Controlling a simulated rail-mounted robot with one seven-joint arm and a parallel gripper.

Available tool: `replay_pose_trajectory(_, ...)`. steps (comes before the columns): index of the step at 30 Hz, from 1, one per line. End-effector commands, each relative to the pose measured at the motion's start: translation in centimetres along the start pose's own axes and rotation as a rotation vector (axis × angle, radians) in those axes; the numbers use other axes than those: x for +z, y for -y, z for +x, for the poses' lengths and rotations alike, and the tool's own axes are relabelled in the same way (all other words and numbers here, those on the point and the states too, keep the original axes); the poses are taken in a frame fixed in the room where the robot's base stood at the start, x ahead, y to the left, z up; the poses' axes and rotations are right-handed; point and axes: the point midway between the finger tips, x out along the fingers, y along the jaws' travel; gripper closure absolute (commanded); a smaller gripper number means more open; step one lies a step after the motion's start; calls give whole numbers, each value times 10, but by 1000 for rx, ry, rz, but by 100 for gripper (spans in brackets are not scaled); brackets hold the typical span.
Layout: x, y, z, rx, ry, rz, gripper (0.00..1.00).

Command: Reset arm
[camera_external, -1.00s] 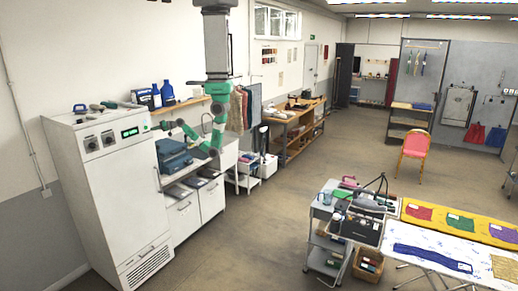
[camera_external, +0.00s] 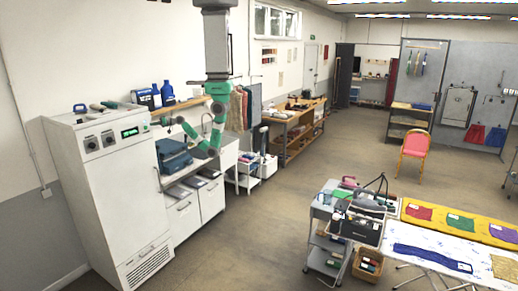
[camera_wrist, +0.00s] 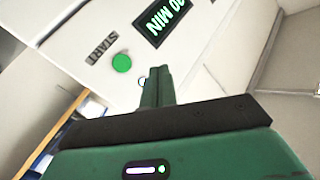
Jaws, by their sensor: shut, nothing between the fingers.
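My green arm hangs from above, in front of the left wall. Its gripper (camera_external: 166,121) is small in the external view, just right of the tall white cabinet (camera_external: 125,190) and level with its control panel. In the wrist view my gripper (camera_wrist: 158,72) has its green fingers together with nothing between them. The fingertips point toward the cabinet's panel, where a green button (camera_wrist: 121,63) labelled START and a dark display (camera_wrist: 165,20) with green characters show. I cannot tell the exact gap between fingertips and panel, and no contact is visible.
A blue case (camera_external: 173,155) rests on the counter below my arm. Blue bottles (camera_external: 167,93) stand on the shelf behind. A grey cart (camera_external: 327,232) and long table (camera_external: 440,245) stand at the right. The floor between is open.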

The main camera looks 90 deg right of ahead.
Motion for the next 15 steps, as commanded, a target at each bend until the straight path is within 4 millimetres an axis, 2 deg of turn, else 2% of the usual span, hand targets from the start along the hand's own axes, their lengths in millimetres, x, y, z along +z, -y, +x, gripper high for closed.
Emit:
replay_pose_trajectory(1, -35, 24, -3, -17, -81, -82, 100)
replay_pose_trajectory(3, -84, 57, -14, -23, -214, -211, 100)
replay_pose_trajectory(7, -162, 114, -49, -15, -456, -404, 100)
replay_pose_trajectory(10, -201, 144, -78, 4, -601, -497, 100)
replay_pose_trajectory(12, -217, 157, -93, 15, -669, -535, 100)
replay_pose_trajectory(15, -228, 166, -104, 27, -717, -562, 100)
